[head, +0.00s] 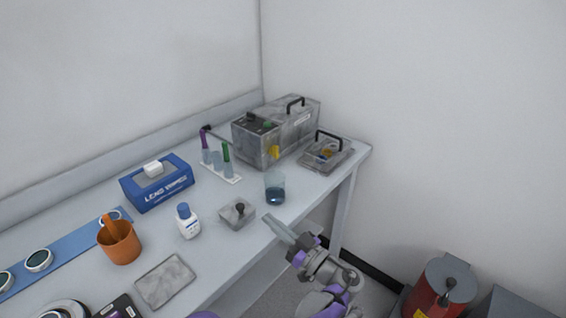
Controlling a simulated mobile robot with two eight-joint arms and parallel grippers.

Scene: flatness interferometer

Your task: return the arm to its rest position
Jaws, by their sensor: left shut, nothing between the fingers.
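My left gripper (280,231) is in the lower middle of the head view, past the front edge of the white table (213,269). Its grey fingers point up and left toward the table. They are shut and hold nothing. My left wrist shows grey and purple behind the fingers, at the bottom of the view. A glass beaker (275,190) with dark blue liquid stands on the table just beyond the fingertips. A small grey block with a black knob (238,213) sits left of the fingertips. My right gripper is not in view.
A white bottle (187,222), orange cup (119,243), blue wipes box (157,184) and grey plate (165,282) stand on the table. A large grey instrument (284,130) and a clear case (328,154) are at the back. A red bin (441,290) stands at lower right.

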